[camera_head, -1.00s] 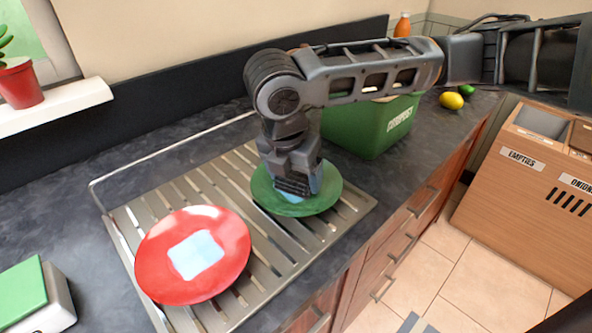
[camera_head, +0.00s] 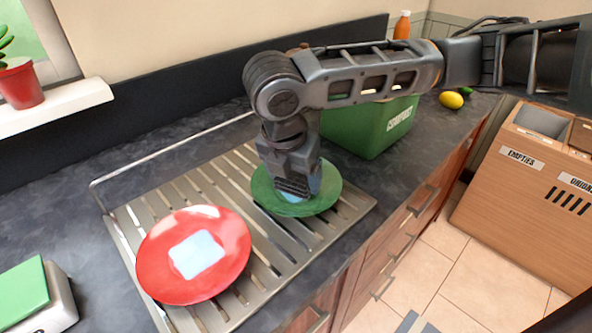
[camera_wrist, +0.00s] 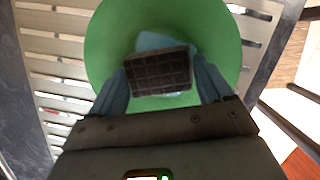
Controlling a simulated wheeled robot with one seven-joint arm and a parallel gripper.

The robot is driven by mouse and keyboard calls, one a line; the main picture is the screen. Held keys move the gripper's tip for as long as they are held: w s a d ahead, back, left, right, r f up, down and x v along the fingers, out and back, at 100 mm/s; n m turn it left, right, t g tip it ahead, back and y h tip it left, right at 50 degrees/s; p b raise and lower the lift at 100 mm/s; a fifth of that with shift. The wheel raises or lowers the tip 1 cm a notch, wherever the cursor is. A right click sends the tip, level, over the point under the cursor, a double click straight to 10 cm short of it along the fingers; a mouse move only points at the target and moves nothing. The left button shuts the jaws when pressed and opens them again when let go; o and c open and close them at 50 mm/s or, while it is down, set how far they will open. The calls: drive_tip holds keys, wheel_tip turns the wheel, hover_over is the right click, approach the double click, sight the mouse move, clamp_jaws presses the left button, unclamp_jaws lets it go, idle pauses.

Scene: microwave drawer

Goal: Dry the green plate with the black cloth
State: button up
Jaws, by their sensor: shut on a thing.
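The green plate (camera_head: 328,194) lies on the drying rack. It also shows in the wrist view (camera_wrist: 110,35), with a pale blue patch (camera_wrist: 152,41) at its middle. My gripper (camera_head: 294,188) points down over this plate. In the wrist view its two fingers are closed on the sides of a dark, grid-patterned pad, which I take for the black cloth (camera_wrist: 160,72). The cloth covers part of the patch. It is at or just above the plate's surface; I cannot tell if it touches. In the head view my gripper hides most of the patch.
A red plate (camera_head: 229,227) with a pale blue patch lies beside the green plate on the metal rack (camera_head: 183,194). A green compost bin (camera_head: 370,130) stands behind my gripper. A lemon (camera_head: 451,100) lies farther right. A low rail runs along the rack's back.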

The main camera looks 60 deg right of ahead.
drive_tip(key=shift+a, duration=0.35)
drive_tip(key=shift+d, duration=0.8)
drive_tip(key=shift+a+r+p, duration=0.15)
drive_tip(key=shift+a+p, duration=0.25)
drive_tip(key=shift+a, duration=0.35)
drive_tip(key=shift+d, duration=0.8)
drive_tip(key=shift+a, duration=0.8)
drive_tip(key=shift+d+f, duration=0.25)
drive_tip(key=shift+d, duration=0.5)
drive_tip(key=shift+a+r, duration=0.1)
drive_tip(key=shift+a, duration=0.7)
drive_tip(key=shift+d, duration=0.15)
